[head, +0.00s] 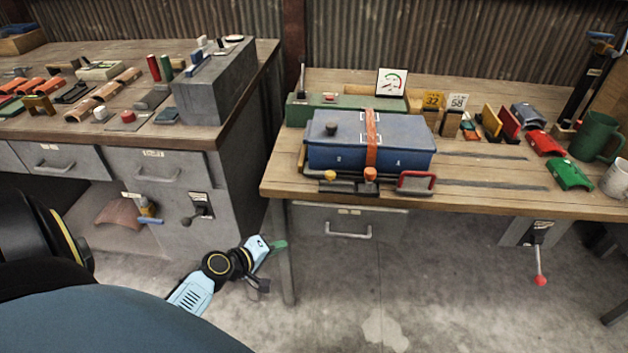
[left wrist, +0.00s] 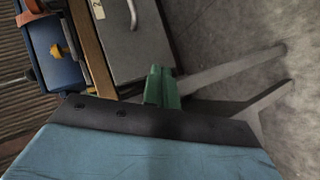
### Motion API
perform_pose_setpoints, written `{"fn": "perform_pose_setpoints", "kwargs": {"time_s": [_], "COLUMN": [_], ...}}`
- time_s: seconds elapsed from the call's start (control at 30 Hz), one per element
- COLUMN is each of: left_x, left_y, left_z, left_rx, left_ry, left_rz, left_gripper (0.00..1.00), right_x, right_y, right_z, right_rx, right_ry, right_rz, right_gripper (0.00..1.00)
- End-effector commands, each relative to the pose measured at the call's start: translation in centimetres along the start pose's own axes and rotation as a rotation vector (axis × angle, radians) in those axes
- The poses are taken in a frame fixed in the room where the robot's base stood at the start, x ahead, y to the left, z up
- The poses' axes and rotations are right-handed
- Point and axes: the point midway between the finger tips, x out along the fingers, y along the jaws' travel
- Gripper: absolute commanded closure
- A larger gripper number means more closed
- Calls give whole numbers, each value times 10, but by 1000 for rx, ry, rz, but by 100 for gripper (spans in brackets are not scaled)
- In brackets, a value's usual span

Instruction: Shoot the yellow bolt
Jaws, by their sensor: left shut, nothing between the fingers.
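A bolt with a yellow knob (head: 329,176) sits at the front edge of the right table, just before the blue box (head: 405,150). A similar bolt with an orange knob (head: 370,174) is to its right. In the left wrist view the yellow knob (left wrist: 57,50) shows at upper left against the blue box. My left gripper (head: 279,246) is shut and empty, its green fingers together. It is low in front of the right table's left leg, below the tabletop and apart from the bolt. The green fingers also show in the wrist view (left wrist: 161,86). My right gripper is not in view.
The right table's front edge (head: 470,203) and a grey drawer (head: 350,221) are near my left gripper. A red-handled latch (head: 416,181) is right of the bolts. A lever with a red ball (head: 540,280) hangs below the table. The floor (head: 400,290) in front is clear.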

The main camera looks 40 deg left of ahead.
Motion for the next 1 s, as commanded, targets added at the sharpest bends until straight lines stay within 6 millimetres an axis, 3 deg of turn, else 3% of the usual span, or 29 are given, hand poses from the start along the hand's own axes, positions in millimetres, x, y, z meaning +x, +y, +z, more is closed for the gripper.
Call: {"fn": "perform_pose_setpoints", "kwargs": {"time_s": [0.03,0.1,0.2,0.3,0.43,0.77,1.0], "left_x": [-6,-15,-29,-40,-46,-46,-24], "left_y": [26,57,91,113,124,125,135], "left_z": [-17,-36,-56,-68,-74,-74,-78], "left_rx": [-45,-102,-160,-194,-212,-214,-213], "left_ry": [27,49,70,79,83,83,83], "left_rz": [74,165,269,337,375,378,380], "left_gripper": [100,100,100,100,100,100,100], "right_x": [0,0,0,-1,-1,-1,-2], "right_y": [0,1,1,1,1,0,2], "right_z": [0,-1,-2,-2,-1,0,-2], "right_rx": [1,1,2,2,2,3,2], "right_ry": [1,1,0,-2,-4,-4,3], "right_rz": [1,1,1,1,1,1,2], "right_gripper": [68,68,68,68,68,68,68]}}
